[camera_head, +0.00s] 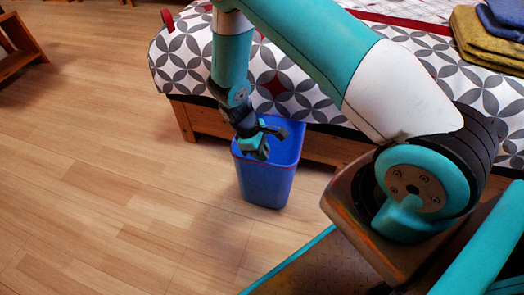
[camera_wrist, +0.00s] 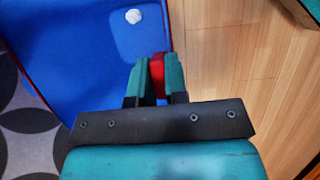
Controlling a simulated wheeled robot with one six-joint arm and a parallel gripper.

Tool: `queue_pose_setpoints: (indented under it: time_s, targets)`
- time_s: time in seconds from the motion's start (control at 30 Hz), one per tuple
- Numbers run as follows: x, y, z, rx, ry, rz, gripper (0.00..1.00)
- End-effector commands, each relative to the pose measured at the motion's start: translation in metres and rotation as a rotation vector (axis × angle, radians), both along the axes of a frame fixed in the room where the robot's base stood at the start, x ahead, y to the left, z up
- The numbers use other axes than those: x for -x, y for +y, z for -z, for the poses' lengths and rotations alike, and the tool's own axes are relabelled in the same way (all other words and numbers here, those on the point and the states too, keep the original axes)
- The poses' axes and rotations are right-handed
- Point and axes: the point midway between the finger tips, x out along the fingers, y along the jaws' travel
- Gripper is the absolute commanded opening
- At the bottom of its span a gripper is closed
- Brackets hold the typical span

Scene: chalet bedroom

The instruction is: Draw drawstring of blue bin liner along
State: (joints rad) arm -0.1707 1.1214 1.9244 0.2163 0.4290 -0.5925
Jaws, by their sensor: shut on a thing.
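The blue bin liner (camera_head: 266,184) shows as a blue bin shape on the floor against the side of the bed, with a thin red drawstring (camera_head: 291,168) along its rim. In the wrist view the blue inside (camera_wrist: 70,45) fills the upper left, and the red drawstring (camera_wrist: 157,68) meets my gripper. My gripper (camera_head: 262,153) is over the near left part of the rim. In the wrist view its fingers (camera_wrist: 156,80) are shut on the red drawstring, which shows between them.
A small white round thing (camera_wrist: 133,16) lies inside the bin. The bed (camera_head: 190,60) with a patterned cover and wooden frame stands right behind the bin. Folded yellow and blue cloths (camera_head: 487,40) lie on it. The wooden floor (camera_head: 110,160) to the left is clear.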

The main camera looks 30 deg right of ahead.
Motion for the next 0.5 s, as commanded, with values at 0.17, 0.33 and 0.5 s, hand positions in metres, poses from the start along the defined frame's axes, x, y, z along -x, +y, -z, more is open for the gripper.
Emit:
queue_pose_setpoints:
  time_s: [0.17, 0.33, 0.5]
  targets:
    - [-0.0002, -0.0001, -0.0003, 0.001, -0.001, 0.001, 0.00]
    - [-0.0003, 0.0000, -0.0047, 0.001, -0.001, 0.001, 0.00]
    - [-0.0002, -0.0001, -0.0018, 0.001, -0.001, 0.001, 0.23]
